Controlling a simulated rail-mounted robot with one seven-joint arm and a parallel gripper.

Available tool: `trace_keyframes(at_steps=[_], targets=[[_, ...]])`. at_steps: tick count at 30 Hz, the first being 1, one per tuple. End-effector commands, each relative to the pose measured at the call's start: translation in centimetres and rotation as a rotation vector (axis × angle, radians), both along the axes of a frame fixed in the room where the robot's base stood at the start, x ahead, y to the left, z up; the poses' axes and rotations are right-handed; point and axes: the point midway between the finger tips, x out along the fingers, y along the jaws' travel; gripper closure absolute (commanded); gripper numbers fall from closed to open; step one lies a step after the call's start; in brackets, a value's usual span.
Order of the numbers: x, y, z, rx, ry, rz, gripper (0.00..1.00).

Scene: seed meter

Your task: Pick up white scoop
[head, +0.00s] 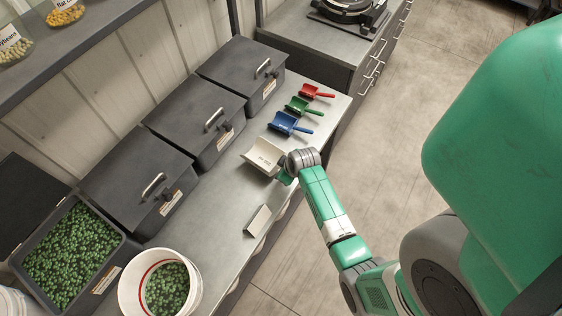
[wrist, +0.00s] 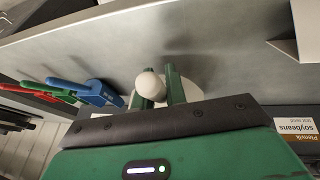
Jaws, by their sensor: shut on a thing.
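The white scoop (head: 263,156) is at the counter's front edge, its bowl turned toward the bins and its handle side toward my arm. My gripper (head: 288,176) is at its handle. In the wrist view, the two green fingers of my gripper (wrist: 155,88) stand on either side of the rounded pale handle end (wrist: 150,84), shut on it. Part of the pale scoop body (wrist: 190,90) shows behind the fingers; the rest is hidden by the gripper. I cannot tell whether the scoop touches the counter.
Blue (head: 286,123), green (head: 300,105) and red (head: 314,92) scoops lie in a row beyond the white one. A pale folded card (head: 258,220) stands nearer on the counter. Dark lidded bins line the wall; an open bin (head: 72,252) and white bucket (head: 128,290) hold green seeds.

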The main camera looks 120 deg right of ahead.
Motion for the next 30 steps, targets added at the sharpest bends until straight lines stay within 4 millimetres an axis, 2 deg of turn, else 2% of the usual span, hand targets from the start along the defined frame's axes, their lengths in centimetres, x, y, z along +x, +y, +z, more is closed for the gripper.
trace_keyframes(at_steps=[6, 12, 18, 25, 26, 27, 30], targets=[[0.7, 6.2, 0.5, 0.002, 0.003, 0.003, 1.0], [1.1, 10.2, 1.0, -0.001, 0.001, 0.002, 1.0], [1.2, 11.6, 1.2, -0.003, 0.001, 0.001, 1.0], [1.2, 11.7, 1.2, -0.003, 0.001, 0.0, 1.0], [1.2, 11.7, 1.2, -0.003, 0.001, 0.0, 0.91], [1.3, 11.7, 1.2, -0.003, 0.001, 0.0, 0.98], [1.3, 11.6, 1.2, -0.003, 0.001, 0.0, 1.0]])
